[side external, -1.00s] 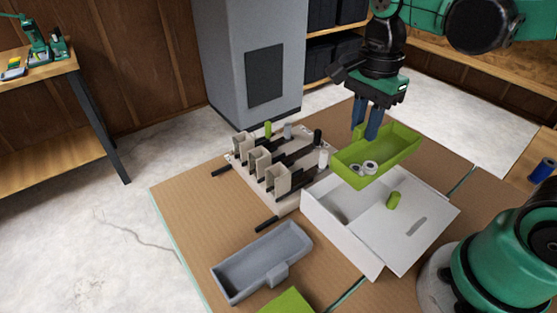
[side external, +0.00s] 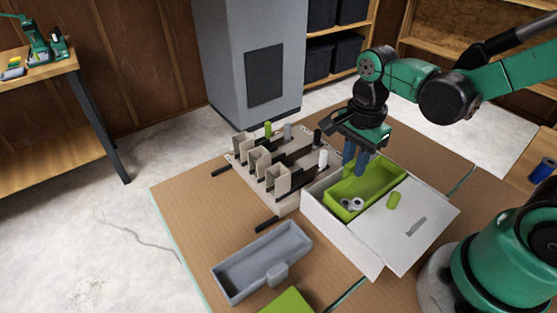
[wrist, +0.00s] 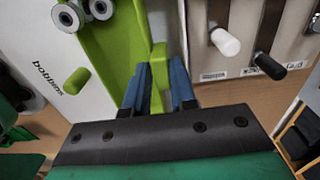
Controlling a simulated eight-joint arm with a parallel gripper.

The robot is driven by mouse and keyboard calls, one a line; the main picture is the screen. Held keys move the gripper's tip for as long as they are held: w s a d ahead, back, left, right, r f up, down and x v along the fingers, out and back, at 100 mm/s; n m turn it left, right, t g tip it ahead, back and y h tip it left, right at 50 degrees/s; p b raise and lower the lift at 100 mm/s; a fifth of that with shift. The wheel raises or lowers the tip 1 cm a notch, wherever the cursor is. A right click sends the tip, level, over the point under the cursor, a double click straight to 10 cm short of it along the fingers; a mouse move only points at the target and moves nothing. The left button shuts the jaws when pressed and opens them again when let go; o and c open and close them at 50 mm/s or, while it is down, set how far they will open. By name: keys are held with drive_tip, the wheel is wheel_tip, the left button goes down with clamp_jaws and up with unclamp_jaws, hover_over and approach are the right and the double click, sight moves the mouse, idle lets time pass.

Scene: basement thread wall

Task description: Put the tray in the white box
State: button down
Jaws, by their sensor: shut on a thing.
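The lime-green tray (side external: 376,181) sits low in the opening of the white box (side external: 335,228), with two pale bobbins (side external: 351,204) at its near end. Whether it touches the box floor is hidden. My gripper (side external: 354,158) is shut on the tray's wall at the far left side. In the wrist view the blue fingers (wrist: 160,90) close on a green tab of the tray (wrist: 118,45).
A rack (side external: 270,165) with several pegs and holders stands left of the box, close to my gripper. A grey tray (side external: 262,262) lies at the front left, with a green item (side external: 287,302) beside it. Bare cardboard (side external: 185,205) is clear at left.

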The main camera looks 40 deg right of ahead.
sight(351, 176)
drive_tip(key=shift+f, duration=0.3)
drive_tip(key=shift+f, duration=0.1)
drive_tip(key=shift+f, duration=1.6)
drive_tip(key=c, duration=0.6)
unclamp_jaws()
drive_tip(key=shift+c, duration=0.2)
drive_tip(key=shift+r, duration=3.55)
